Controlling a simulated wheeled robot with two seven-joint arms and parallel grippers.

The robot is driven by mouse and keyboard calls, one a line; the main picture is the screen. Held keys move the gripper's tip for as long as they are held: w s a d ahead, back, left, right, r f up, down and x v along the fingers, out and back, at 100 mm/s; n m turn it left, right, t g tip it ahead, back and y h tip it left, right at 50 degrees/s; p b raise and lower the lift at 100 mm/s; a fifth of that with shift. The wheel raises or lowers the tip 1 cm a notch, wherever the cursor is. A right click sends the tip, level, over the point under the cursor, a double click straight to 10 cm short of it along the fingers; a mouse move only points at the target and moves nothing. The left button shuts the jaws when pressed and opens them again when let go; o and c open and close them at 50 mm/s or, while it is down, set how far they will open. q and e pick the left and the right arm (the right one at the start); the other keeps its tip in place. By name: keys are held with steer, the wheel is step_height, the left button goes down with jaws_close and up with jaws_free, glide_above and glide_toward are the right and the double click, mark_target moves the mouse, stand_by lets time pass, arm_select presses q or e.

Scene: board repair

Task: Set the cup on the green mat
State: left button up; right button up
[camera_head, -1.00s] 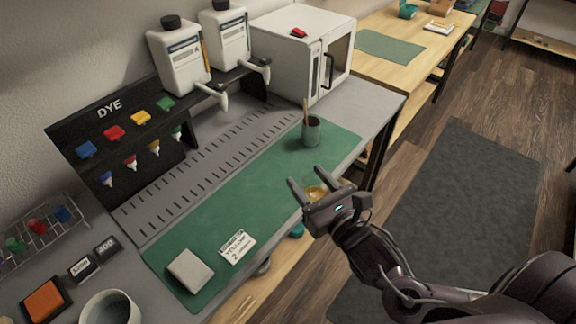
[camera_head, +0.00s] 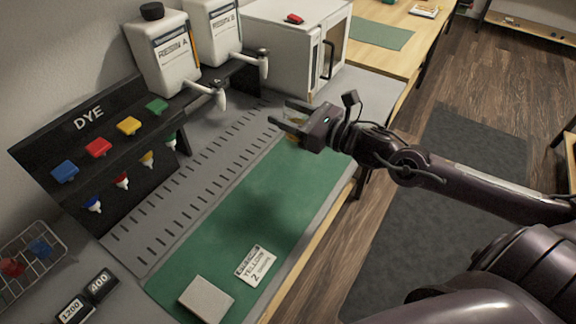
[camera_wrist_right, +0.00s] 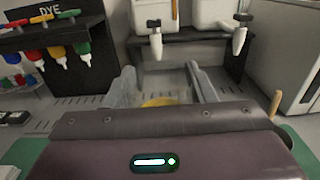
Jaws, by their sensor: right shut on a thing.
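My right gripper (camera_head: 290,120) comes in from the right and is over the far part of the green mat (camera_head: 235,215). It is shut on the cup, which is mostly hidden by the gripper. In the right wrist view, the cup's yellow contents (camera_wrist_right: 160,102) show between the two fingers, above the gripper body. The cup appears to be held above the mat; its base is hidden. My left gripper is not in view.
A white card (camera_head: 256,266) and a pale square block (camera_head: 206,299) lie on the mat's near end. Resin bottles with spouts (camera_head: 165,55) and a dye rack (camera_head: 95,150) stand at the left. A wooden stick (camera_wrist_right: 275,103) shows right of the gripper. The mat's middle is clear.

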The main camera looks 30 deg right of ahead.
step_height(320, 180, down, 14)
steer(key=shift+f, duration=0.6)
arm_select(q)
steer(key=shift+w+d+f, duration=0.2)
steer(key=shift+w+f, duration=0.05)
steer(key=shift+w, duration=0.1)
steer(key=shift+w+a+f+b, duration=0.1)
steer(key=shift+b, duration=0.3)
arm_select(e)
steer(key=shift+f, duration=0.1)
steer(key=o, duration=1.1)
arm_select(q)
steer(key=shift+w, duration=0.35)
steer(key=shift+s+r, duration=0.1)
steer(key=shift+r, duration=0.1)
